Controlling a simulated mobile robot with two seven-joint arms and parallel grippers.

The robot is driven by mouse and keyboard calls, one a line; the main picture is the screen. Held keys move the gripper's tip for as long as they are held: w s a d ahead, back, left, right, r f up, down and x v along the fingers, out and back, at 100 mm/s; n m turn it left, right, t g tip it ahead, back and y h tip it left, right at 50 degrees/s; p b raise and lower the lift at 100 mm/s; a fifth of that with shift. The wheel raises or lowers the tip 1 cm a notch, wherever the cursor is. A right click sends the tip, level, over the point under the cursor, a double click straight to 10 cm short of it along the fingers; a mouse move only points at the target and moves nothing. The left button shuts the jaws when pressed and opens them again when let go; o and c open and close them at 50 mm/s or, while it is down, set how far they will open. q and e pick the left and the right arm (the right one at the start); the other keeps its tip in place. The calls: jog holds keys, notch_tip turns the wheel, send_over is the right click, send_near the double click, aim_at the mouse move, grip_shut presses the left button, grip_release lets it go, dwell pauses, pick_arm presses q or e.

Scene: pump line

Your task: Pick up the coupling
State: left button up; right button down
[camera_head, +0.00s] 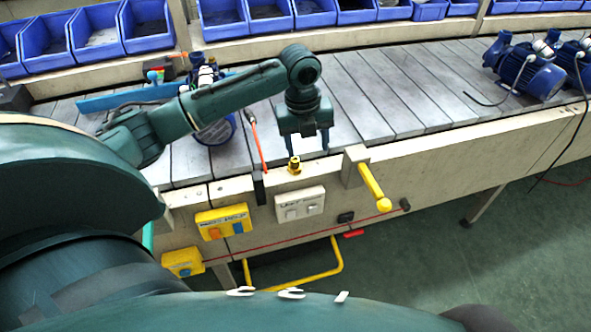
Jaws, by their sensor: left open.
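The coupling (295,165) looks like a small brass-yellow fitting. It stands upright at the front edge of the conveyor bench. My left gripper (308,151) points down just above it, fingers apart and open, with nothing between them that I can make out. The coupling shows below the gripper, nearer its left finger; whether they touch cannot be told. My right gripper is not in view.
A yellow-handled lever (374,187) sticks out right of the coupling. An orange-red screwdriver-like tool (258,147) stands to the left. Blue pump motors (533,76) sit at the far right. Blue bins (148,24) line the back. The slatted conveyor (390,85) is clear mid-right.

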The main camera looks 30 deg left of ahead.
aim_at(295, 160)
pick_arm(q)
jog(key=a+r+m+g, duration=0.1)
jog(key=a+r+m, duration=0.1)
jog(key=a+r, duration=0.2)
jog(key=shift+y, duration=0.4)
notch_tip(295, 160, down, 7)
jog(key=shift+s+f+b, duration=0.1)
jog(key=shift+b, duration=0.2)
jog(key=shift+d+f, duration=0.25)
jog(key=shift+f, duration=1.1)
jog(key=shift+d+f, duration=0.2)
jog(key=shift+f, duration=1.15)
jog(key=shift+r, duration=0.1)
jog(key=c, duration=1.1)
